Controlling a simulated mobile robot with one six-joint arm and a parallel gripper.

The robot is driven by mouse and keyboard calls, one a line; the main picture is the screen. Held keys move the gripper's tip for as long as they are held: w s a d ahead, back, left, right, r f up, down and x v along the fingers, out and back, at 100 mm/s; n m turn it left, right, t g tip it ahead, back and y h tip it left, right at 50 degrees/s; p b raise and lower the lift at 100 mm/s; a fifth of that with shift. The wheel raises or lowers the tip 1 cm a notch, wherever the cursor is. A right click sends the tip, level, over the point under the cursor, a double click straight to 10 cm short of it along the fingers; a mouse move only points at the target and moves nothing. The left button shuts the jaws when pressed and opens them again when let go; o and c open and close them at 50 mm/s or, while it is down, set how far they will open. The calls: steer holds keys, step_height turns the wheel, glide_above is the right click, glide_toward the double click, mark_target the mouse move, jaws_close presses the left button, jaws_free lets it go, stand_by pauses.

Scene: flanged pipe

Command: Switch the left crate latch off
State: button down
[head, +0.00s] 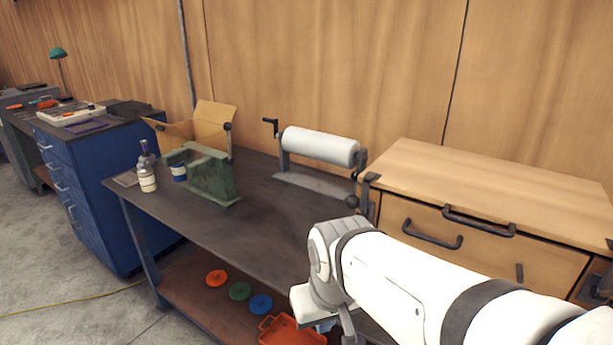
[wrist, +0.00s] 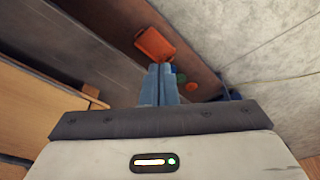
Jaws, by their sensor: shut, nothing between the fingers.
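The wooden crate (head: 480,190) stands on the right end of the workbench, with a dark handle (head: 432,236) on its front. At its left front corner is a dark metal latch (head: 369,187) with a round ball knob beside it. I cannot tell its on or off state. My gripper (head: 331,328) hangs below and left of the crate, partly hidden by my arm. In the wrist view its blue fingers (wrist: 160,84) are shut and empty, apart from the crate (wrist: 40,112), whose edge shows at the left.
The workbench (head: 225,218) bears a white roll (head: 320,145) on a stand, a green metal block (head: 207,172), bottles and a cardboard box (head: 213,124). Its middle is clear. On the lower shelf are an orange tray (head: 290,332) and several coloured discs. A blue drawer cabinet (head: 100,185) stands left.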

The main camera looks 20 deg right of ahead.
steer(key=m+p, duration=0.2)
steer(key=m, duration=0.4)
glide_toward(347, 198)
steer(key=shift+g, duration=0.4)
steer(key=f, duration=0.2)
steer(key=s+a+f, duration=0.1)
steer(key=f, duration=0.1)
steer(key=s+a+f, duration=0.1)
steer(key=f, duration=0.1)
steer(key=shift+s+a+f, duration=0.1)
steer(key=shift+s+f, duration=0.05)
steer(key=shift+f, duration=0.15)
steer(key=w+d+r+m, duration=0.3)
steer(key=d+r, duration=0.2)
steer(key=w+d+r+m+y+p, duration=0.1)
steer(key=w+d+r+m, duration=0.1)
steer(key=d+r, duration=0.3)
steer(key=shift+w+m+p, duration=0.3)
steer(key=shift+w+m, duration=0.1)
steer(key=shift+w, duration=0.05)
steer(key=shift+a+f, duration=0.1)
steer(key=a+f, duration=0.1)
steer(key=f, duration=0.6)
steer(key=a+f, duration=0.1)
steer(key=f, duration=0.3)
steer(key=shift+w+a+f, duration=0.15)
steer(key=shift+a+f, duration=0.15)
steer(key=shift+a, duration=0.05)
steer(key=shift+a+f, duration=0.35)
steer(key=shift+f, duration=0.1)
